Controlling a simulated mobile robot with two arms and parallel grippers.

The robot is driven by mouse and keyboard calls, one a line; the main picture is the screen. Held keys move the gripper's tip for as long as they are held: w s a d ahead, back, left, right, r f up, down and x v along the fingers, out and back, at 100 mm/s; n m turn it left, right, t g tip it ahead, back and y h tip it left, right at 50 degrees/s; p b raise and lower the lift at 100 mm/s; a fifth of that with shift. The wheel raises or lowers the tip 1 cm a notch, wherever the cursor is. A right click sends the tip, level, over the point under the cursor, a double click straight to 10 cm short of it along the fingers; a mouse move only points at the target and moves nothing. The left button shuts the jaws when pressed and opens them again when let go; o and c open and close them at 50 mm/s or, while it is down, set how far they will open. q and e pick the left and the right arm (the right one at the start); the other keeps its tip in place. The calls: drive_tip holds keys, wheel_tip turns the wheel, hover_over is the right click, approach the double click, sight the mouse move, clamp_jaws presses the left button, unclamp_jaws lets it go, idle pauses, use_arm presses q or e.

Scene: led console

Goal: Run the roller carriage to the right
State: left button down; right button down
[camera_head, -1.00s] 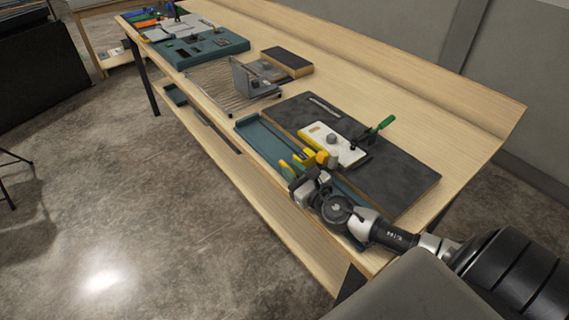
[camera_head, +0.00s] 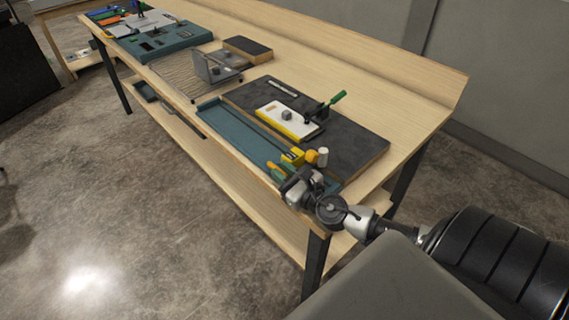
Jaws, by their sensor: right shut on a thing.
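The roller carriage (camera_head: 296,156), yellow with a pale upright roller (camera_head: 323,157), sits at the near right part of the long teal tray (camera_head: 238,132) along the bench's front edge. My right gripper (camera_head: 284,171) reaches in from the right and is shut on the carriage at its front side. The gripper body and wrist hide part of the carriage and the tray's right end. Green and yellow pieces show at the fingers; the exact contact is too small to make out. My left gripper is not in view.
Behind the tray lies a dark board (camera_head: 352,142) with a white-and-yellow plate (camera_head: 287,121) and a green-handled clamp (camera_head: 338,98). Farther left are a wire rack (camera_head: 182,76), a grey bracket (camera_head: 210,67) and a teal panel (camera_head: 165,42). The tray left of the carriage is clear.

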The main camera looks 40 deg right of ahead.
drive_tip(key=shift+s+a+f, duration=0.1)
drive_tip(key=shift+a+f, duration=0.1)
drive_tip(key=shift+f, duration=0.1)
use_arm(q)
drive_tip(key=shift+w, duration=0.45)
use_arm(e)
drive_tip(key=c, duration=1.3)
unclamp_jaws()
drive_tip(key=shift+o, duration=0.9)
drive_tip(key=shift+a, duration=0.1)
drive_tip(key=shift+w+r, duration=0.15)
drive_tip(key=shift+w, duration=0.05)
drive_tip(key=shift+r, duration=0.4)
wheel_tip(320, 180, up, 3)
drive_tip(key=shift+f+p, duration=0.1)
drive_tip(key=shift+p, duration=0.9)
use_arm(q)
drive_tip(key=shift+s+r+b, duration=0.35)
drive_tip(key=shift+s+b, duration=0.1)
drive_tip(key=shift+b, duration=0.15)
use_arm(e)
drive_tip(key=s+d+r, duration=0.4)
drive_tip(key=s+r, duration=0.3)
drive_tip(key=s, duration=0.3)
drive_tip(key=shift+s+d+r, duration=0.2)
drive_tip(key=shift+s+d, duration=0.15)
drive_tip(key=shift+d, duration=0.05)
